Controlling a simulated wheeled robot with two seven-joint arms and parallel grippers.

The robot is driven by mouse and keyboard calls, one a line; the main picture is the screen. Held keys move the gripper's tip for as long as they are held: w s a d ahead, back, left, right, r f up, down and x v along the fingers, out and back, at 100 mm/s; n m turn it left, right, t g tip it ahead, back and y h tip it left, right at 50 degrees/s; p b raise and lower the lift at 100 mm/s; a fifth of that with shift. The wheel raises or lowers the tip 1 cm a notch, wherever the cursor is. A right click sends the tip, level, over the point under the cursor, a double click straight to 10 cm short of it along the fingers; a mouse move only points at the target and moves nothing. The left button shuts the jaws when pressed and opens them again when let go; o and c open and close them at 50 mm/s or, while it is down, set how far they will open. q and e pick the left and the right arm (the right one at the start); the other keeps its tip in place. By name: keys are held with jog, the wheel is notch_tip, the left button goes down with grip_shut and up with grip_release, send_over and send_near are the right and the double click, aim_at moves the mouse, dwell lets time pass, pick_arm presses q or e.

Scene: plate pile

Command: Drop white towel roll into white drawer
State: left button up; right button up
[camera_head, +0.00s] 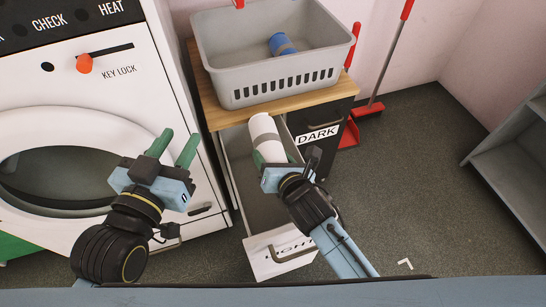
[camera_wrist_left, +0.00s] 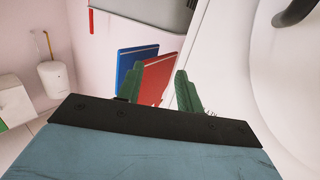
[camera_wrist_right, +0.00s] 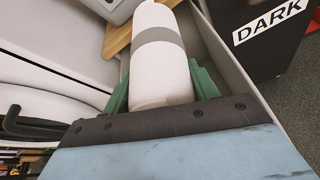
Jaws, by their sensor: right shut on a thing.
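The white towel roll (camera_head: 264,130) with a grey band is held by my right gripper (camera_head: 270,158). The roll also shows large in the right wrist view (camera_wrist_right: 160,75), between the green fingers. My right gripper is shut on its near end, and the roll is over the open white drawer (camera_head: 265,205). The drawer is pulled out and its front is labelled LIGHT, partly hidden by my right arm. My left gripper (camera_head: 174,150) is open and empty in front of the washing machine; its spread green fingers show in the left wrist view (camera_wrist_left: 160,90).
A grey basket (camera_head: 275,90) with a blue roll (camera_head: 282,45) stands on the wooden top. The closed dark drawer (camera_head: 325,140) is right of the open one. The washing machine (camera_head: 90,110) is at left, and a red broom and dustpan (camera_head: 350,132) at right.

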pick_arm(q)
jog(key=shift+d+r+t, duration=0.15)
jog(key=shift+r+t, duration=0.35)
jog(key=shift+r, duration=0.25)
pick_arm(e)
jog(key=shift+f, duration=0.1)
jog(key=o, duration=1.2)
jog(key=shift+c, duration=0.2)
jog(key=shift+s, duration=0.1)
pick_arm(q)
jog(key=s+a+f+g+y+p, duration=0.2)
jog(key=s+a+f+g, duration=0.1)
jog(key=s+f+g, duration=0.3)
jog(key=s+a+f+g+y+p, duration=0.2)
jog(key=s+a+f+g+p, duration=0.1)
jog(key=s+f+g, duration=0.4)
jog(key=shift+s+a+f+n+g, duration=0.15)
jog(key=shift+a+f+n+g, duration=0.4)
jog(key=shift+f, duration=1.05)
pick_arm(e)
jog(key=v, duration=1.3)
pick_arm(q)
jog(key=shift+a, duration=0.15)
pick_arm(e)
jog(key=shift+s, duration=0.15)
